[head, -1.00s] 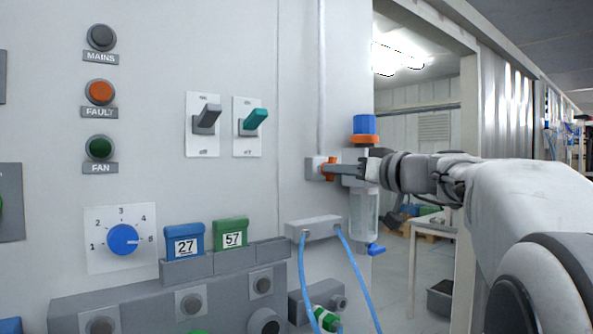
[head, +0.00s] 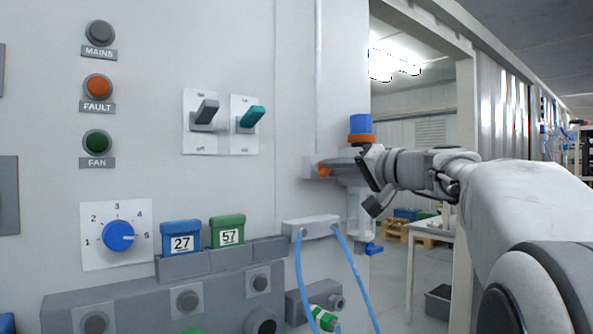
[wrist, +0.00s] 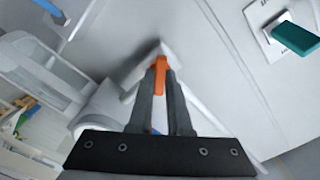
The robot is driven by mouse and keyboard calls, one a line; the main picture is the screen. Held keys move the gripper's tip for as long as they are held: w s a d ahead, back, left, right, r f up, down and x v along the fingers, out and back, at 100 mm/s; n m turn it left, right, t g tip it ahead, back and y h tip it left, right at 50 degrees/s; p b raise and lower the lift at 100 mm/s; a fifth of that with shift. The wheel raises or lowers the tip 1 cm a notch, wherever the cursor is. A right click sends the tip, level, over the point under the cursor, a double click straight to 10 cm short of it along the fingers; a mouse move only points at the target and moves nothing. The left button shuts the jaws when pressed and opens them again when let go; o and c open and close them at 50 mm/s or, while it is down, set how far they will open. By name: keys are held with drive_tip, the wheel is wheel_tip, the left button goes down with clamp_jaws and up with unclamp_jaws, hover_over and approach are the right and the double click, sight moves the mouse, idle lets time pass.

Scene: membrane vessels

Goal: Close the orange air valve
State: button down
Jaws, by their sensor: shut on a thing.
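The orange air valve handle (head: 324,169) sits on a grey block on the panel's right part, beside the blue-topped air filter unit (head: 360,125). My gripper (head: 335,165) reaches in from the right with its fingers at the handle. In the wrist view the orange handle (wrist: 160,72) lies between the two dark fingertips (wrist: 160,85), which are shut on it. The fingers and my wrist hide part of the handle and of the filter unit in the head view.
A grey lever switch (head: 205,115) and a teal lever switch (head: 250,119) are left of the valve. Blue hoses (head: 355,275) hang from a grey block (head: 311,228) below. A doorway with a table (head: 432,229) is on the right.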

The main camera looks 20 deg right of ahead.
drive_tip(key=shift+m+p, duration=0.95)
drive_tip(key=shift+m, duration=3.25)
drive_tip(key=c, duration=0.9)
unclamp_jaws()
drive_tip(key=shift+o, duration=0.2)
drive_tip(key=b+v, duration=0.3)
drive_tip(key=v, duration=1.4)
drive_tip(key=shift+s, duration=0.25)
drive_tip(key=shift+d, duration=0.1)
